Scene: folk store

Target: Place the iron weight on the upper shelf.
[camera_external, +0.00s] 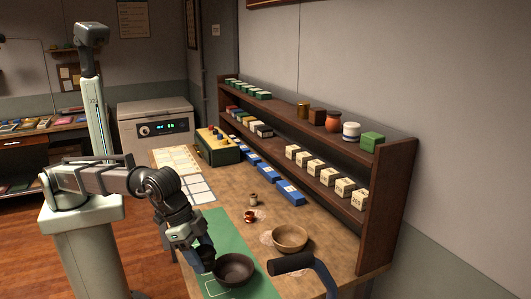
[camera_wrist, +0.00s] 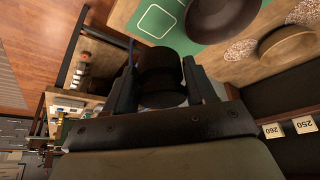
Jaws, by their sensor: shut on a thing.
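My gripper (camera_external: 206,251) is low over the green mat (camera_external: 222,228), just left of the dark bowl (camera_external: 235,268). In the wrist view my gripper (camera_wrist: 160,82) is shut on a dark, rounded object, which looks like the iron weight (camera_wrist: 160,65). The weight sits between the two fingers; in the external view it is hard to make out against the dark fingers.
A tan bowl (camera_external: 290,238), a dark cylinder with a blue strap (camera_external: 292,264) and small cups (camera_external: 250,216) stand on the table. Blue boxes (camera_external: 290,192) line the rack's foot. White numbered cubes (camera_external: 328,177) fill part of the lower shelf.

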